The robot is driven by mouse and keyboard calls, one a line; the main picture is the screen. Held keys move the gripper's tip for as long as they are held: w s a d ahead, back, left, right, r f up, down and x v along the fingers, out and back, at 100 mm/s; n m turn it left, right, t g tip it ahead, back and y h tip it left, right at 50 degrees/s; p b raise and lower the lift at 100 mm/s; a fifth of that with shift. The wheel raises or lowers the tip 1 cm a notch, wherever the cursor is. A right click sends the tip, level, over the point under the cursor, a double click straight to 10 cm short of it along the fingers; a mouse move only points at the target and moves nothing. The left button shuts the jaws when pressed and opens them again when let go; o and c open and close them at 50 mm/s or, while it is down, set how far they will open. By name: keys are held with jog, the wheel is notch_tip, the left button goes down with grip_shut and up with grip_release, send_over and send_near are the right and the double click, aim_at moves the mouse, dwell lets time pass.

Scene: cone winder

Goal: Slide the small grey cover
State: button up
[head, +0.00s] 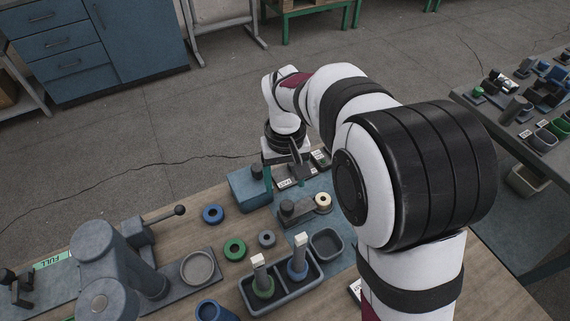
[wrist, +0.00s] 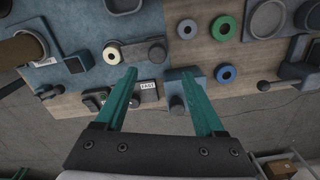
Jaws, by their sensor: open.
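I cannot tell for sure which part is the small grey cover. One candidate is a low dark grey block (head: 303,211) with a round knob and a cream ring (head: 323,199) beside it; the block also shows in the wrist view (wrist: 134,51). Another is a dark piece by the white "FAST" label (wrist: 148,86). My gripper (wrist: 158,72) is open, its two green fingers apart with nothing between them gripped. In the head view my gripper (head: 281,166) hangs by the blue box (head: 248,190), its far finger partly hidden.
Blue, green and grey rings (head: 235,249) lie on the wooden bench. A dark tray (head: 284,289) holds two posts with rings. An empty square dish (head: 327,244) stands beside it. A grey lever machine (head: 118,253) is at left. My arm hides the bench's right part.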

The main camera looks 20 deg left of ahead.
notch_tip(320, 180, up, 6)
dwell(0.5)
jog(key=s+d+r+m+y, duration=0.1)
jog(key=s+d+r+m, duration=0.2)
jog(key=s+d+m, duration=0.85)
jog(key=s+d+f, duration=0.3)
jog(key=s+d, duration=0.4)
jog(key=s, duration=0.3)
jog(key=shift+s+y, duration=0.15)
jog(key=shift+y, duration=0.25)
jog(key=shift+d+f, duration=0.1)
jog(key=shift+c, duration=0.3)
